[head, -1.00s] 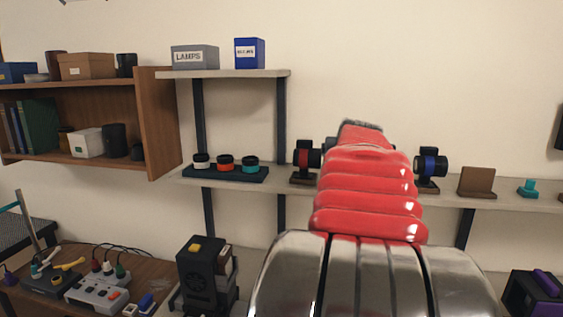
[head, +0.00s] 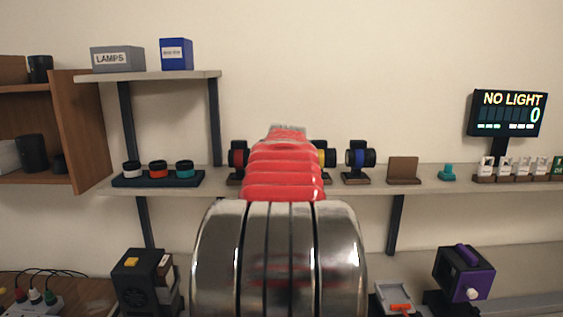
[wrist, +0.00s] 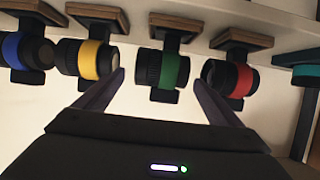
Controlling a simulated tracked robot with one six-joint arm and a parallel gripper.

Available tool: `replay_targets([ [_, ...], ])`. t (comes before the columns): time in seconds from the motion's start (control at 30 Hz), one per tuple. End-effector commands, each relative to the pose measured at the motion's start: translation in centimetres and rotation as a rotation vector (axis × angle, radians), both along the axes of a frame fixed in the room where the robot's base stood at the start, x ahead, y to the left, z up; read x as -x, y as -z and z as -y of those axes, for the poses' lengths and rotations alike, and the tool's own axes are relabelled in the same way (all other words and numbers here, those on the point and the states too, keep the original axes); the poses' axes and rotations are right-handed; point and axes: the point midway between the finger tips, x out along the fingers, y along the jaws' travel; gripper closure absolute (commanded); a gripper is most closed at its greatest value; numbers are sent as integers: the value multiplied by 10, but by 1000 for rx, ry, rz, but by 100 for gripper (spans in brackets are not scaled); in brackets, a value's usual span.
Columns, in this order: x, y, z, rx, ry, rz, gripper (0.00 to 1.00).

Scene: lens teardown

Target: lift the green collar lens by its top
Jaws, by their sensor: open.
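The green collar lens (wrist: 176,70) is in the middle of the wrist view, a black barrel with a green band on a wooden-based stand. The wrist picture looks upside down, with the shelf along its top. My gripper (wrist: 161,82) is open and empty, one finger on each side of the green lens in the picture. I cannot tell the depth gap, and no contact is clear. In the head view my red and chrome arm hides the green lens.
Beside it stand a red collar lens (wrist: 243,81), a yellow one (wrist: 90,60) and a blue one (wrist: 12,48), close to the fingers in the picture. The shelf (head: 285,186) also holds a tray of rings (head: 190,180), a brown stand (head: 403,170) and a "NO LIGHT" display (head: 507,112).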

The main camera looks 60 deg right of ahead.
Motion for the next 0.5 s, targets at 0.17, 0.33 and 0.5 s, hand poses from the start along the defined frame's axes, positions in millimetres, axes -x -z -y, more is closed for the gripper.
replay_targets([
  [0.17,-9,6,14,-2,0,-1,11],
  [0.33,-17,11,29,-1,1,-2,11],
  [0.5,-22,15,39,0,1,-2,11],
])
